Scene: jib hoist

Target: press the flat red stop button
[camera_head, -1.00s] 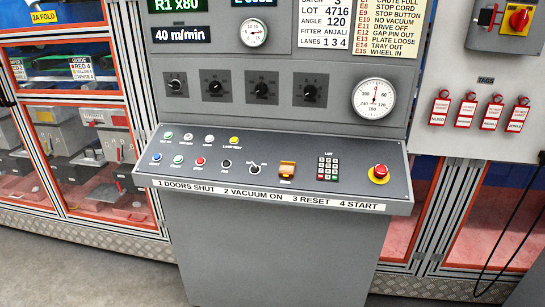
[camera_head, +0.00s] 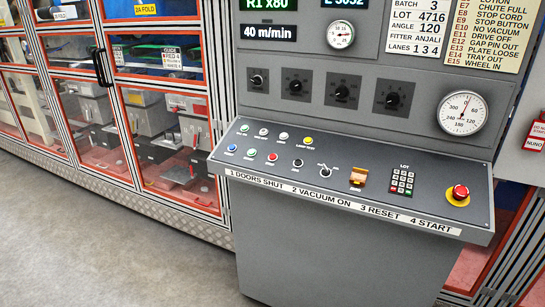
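The flat red stop button (camera_head: 272,157) sits in the front row of small buttons on the sloped console panel (camera_head: 370,164). A green button (camera_head: 250,153) is to its left and a black button (camera_head: 298,162) to its right. A separate, larger red mushroom button (camera_head: 460,192) on a yellow base stands at the panel's right end. The labels beside the small buttons are too small to read surely. Neither of my grippers is in view, and nothing covers the panel.
An orange covered switch (camera_head: 358,176) and a keypad (camera_head: 403,181) are on the panel's right half. Dials and knobs are on the upright face behind. Glass-doored cabinets (camera_head: 100,110) stand at the left. The grey floor (camera_head: 100,245) at the front left is clear.

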